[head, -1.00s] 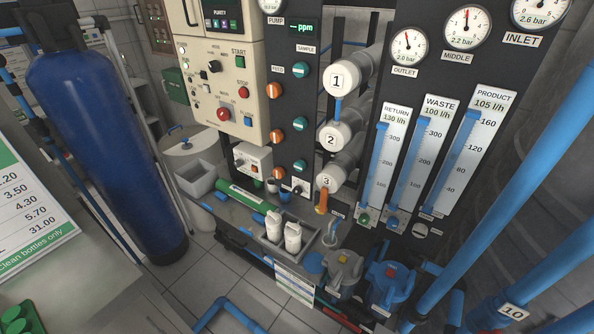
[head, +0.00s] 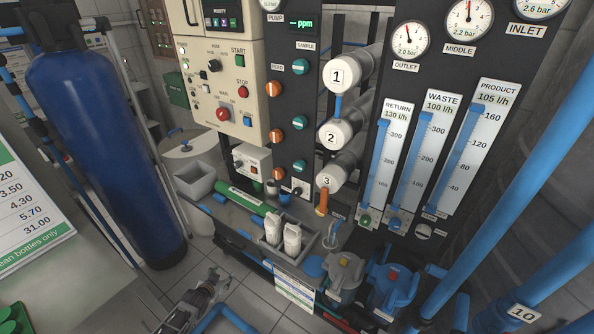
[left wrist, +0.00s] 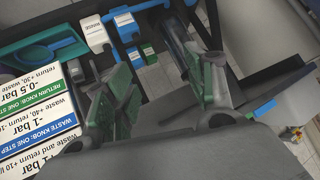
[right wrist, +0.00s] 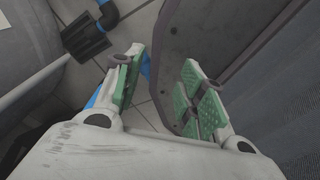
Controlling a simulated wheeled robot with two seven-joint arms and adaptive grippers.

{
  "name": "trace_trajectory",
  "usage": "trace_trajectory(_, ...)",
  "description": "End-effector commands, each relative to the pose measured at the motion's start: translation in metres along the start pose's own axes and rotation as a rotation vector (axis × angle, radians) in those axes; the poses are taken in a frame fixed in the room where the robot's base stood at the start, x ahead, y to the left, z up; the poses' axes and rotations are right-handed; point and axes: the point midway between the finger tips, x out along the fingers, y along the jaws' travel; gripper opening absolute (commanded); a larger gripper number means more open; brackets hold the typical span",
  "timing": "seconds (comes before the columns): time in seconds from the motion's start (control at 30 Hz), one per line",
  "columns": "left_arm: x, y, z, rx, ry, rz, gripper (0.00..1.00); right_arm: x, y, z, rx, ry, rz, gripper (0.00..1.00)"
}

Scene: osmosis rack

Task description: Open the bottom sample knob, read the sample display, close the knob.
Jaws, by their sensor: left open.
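The bottom sample knob (head: 299,166) is a teal round knob, lowest of the teal column under the SAMPLE label on the dark panel. Its pointer line is too small to read. The sample display (head: 302,24) above the column shows dashes and "ppm". My left gripper (head: 212,281) is low at the bottom of the head view, below and left of the panel and well apart from the knob. In the left wrist view its fingers (left wrist: 160,75) are spread and empty. My right gripper (right wrist: 162,80) shows only in the right wrist view, open and empty above the floor.
Orange feed knobs (head: 274,122) stand left of the teal ones. White membrane tubes (head: 331,135) jut out to the right. A grey holder with white bottles (head: 291,240) stands below the panel.

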Motion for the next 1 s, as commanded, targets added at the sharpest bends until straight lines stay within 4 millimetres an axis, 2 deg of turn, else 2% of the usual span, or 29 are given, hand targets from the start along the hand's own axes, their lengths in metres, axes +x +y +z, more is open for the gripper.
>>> trace_trajectory(0.03, 0.0, -0.002, -0.023, 0.006, 0.036, 0.002, 0.55, 0.002, 0.003, 0.001, -0.001, -0.001, 0.003, 0.4)
trace_trajectory(0.1, -0.003, -0.004, -0.051, 0.01, 0.08, 0.006, 0.55, 0.004, 0.007, 0.002, -0.003, -0.001, 0.007, 0.4)
trace_trajectory(0.27, -0.013, -0.003, -0.112, 0.021, 0.176, 0.022, 0.55, 0.006, 0.014, 0.003, -0.005, -0.003, 0.014, 0.4)
trace_trajectory(0.47, -0.035, 0.004, -0.182, 0.032, 0.292, 0.048, 0.55, 0.009, 0.014, 0.003, -0.005, -0.003, 0.014, 0.4)
trace_trajectory(0.77, -0.083, 0.026, -0.277, 0.044, 0.456, 0.107, 0.55, 0.013, 0.003, 0.001, 0.0, 0.0, 0.003, 0.4)
trace_trajectory(1.0, -0.134, 0.052, -0.341, 0.051, 0.581, 0.168, 0.55, 0.015, -0.003, 0.0, 0.002, 0.002, -0.002, 0.4)
